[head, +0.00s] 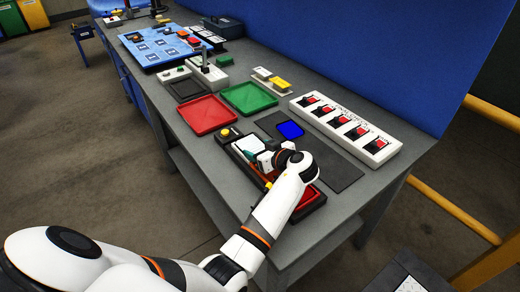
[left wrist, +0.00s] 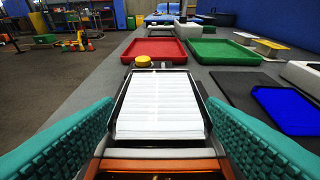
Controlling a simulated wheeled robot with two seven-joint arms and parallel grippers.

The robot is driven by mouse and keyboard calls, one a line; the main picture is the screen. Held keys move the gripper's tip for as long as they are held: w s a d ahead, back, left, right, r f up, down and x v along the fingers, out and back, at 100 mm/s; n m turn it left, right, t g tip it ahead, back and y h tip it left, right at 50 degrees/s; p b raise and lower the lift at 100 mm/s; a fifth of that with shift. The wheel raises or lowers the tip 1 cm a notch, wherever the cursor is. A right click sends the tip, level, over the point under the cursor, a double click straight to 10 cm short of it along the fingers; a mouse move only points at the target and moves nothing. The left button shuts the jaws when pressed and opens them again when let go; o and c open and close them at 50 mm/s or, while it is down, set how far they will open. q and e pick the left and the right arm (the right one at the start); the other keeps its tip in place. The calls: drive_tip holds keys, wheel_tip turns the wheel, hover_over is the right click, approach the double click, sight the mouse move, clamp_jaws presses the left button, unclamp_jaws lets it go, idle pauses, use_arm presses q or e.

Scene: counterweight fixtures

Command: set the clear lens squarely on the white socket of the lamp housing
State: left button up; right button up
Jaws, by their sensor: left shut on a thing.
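The lamp housing (head: 236,147) is a dark, long box near the bench's front edge, with a yellow button (head: 225,132) at its far end. The button also shows in the left wrist view (left wrist: 143,61). A white ribbed face (left wrist: 160,105) lies between my fingers there; I take it as the white socket seen through the clear lens, whose outline is hard to make out. My left gripper (head: 262,150) is over the housing, its teal fingers on either side, shut on the lens. I cannot tell whether the lens touches the socket. My right gripper is not in view.
A red tray (head: 206,114) and a green tray (head: 248,97) lie beyond the housing. A dark mat (head: 320,160) with a blue panel (head: 290,130) lies to the right, before a white strip of red switches (head: 345,130). Another red tray (head: 312,199) sits beside my wrist.

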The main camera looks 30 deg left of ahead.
use_arm(q)
drive_tip(key=shift+f, duration=0.15)
drive_tip(key=o, duration=1.1)
drive_tip(key=shift+c, duration=0.2)
